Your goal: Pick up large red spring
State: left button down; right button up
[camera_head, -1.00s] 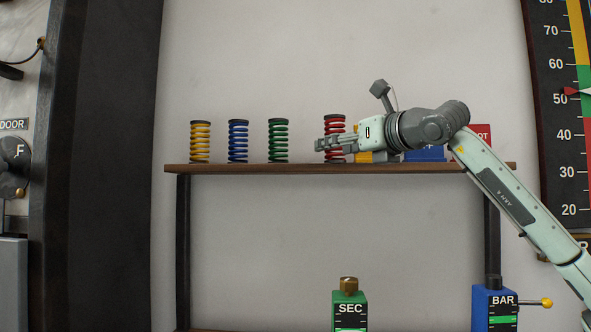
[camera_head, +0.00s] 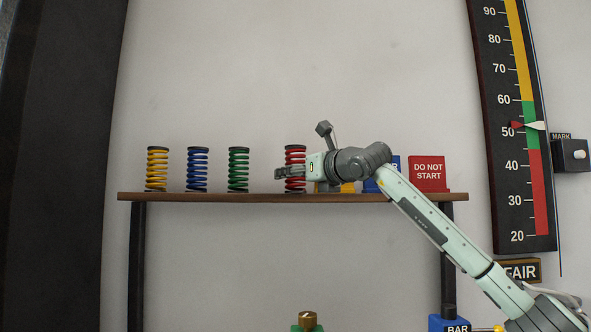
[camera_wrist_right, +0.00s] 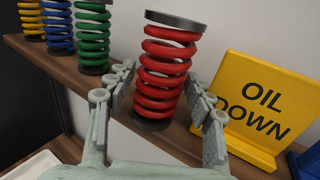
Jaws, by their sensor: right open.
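The large red spring (camera_head: 295,155) stands upright on the wooden shelf, to the right of the green spring; its lower part is partly hidden by my gripper in the head view. In the right wrist view the red spring (camera_wrist_right: 164,75) has dark end caps and stands between the spread fingers of my right gripper (camera_wrist_right: 158,105). The fingers are apart, with a visible gap on each side of the coils. In the head view my right gripper (camera_head: 289,173) is at the spring's lower half. My left gripper is not in view.
A green spring (camera_head: 238,170), a blue spring (camera_head: 197,170) and a yellow spring (camera_head: 157,170) stand to the left on the shelf (camera_head: 220,197). A yellow "OIL DOWN" sign (camera_wrist_right: 258,110) stands close to the right finger. A red "DO NOT START" sign (camera_head: 428,173) is farther right.

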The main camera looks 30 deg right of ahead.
jog(key=c, duration=1.2)
